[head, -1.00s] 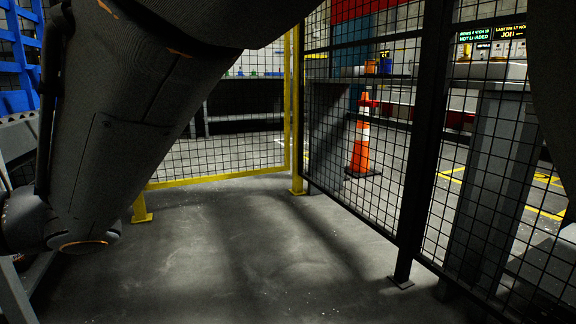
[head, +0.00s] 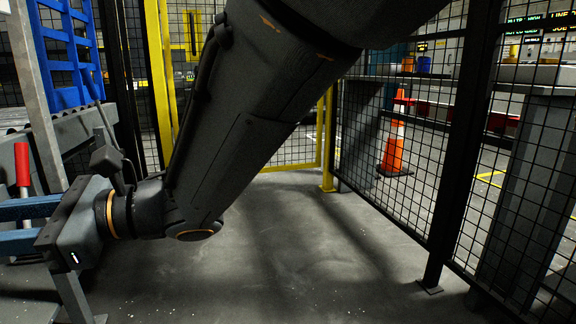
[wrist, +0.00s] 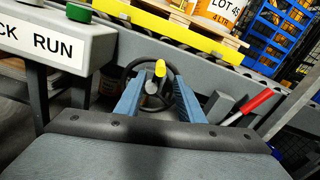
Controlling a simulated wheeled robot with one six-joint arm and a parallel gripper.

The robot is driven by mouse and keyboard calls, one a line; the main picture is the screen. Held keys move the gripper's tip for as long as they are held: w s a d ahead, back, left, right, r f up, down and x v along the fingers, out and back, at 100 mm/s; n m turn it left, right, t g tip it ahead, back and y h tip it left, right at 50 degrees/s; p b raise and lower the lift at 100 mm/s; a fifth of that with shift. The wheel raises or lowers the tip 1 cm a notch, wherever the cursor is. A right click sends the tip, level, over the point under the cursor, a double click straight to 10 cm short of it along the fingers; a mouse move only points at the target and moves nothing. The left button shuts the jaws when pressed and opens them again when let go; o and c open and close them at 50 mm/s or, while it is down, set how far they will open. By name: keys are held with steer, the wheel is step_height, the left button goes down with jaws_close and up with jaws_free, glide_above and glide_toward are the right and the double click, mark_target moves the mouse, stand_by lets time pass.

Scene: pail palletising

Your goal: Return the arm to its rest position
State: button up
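My gripper (head: 28,222) is at the left edge of the head view, at the end of my dark arm, with its blue fingers pointing left and cut off by the frame. The wrist view shows both fingers of my gripper (wrist: 158,88) spread apart with a clear gap. No pail is between them. A black handwheel (wrist: 130,68) and a yellow-tipped knob (wrist: 160,69) show through the gap, apparently behind the fingers; their distance is unclear.
The wrist view shows a RUN control box (wrist: 45,40), a red-handled lever (wrist: 257,101), a yellow rail (wrist: 180,35) and a LOT 45 pail (wrist: 222,12) on a pallet. Mesh fence (head: 440,150) stands right, with an orange cone (head: 394,150) beyond. Middle floor is clear.

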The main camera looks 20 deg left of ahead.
steer(key=shift+w+d, duration=0.3)
steer(key=shift+d, duration=0.1)
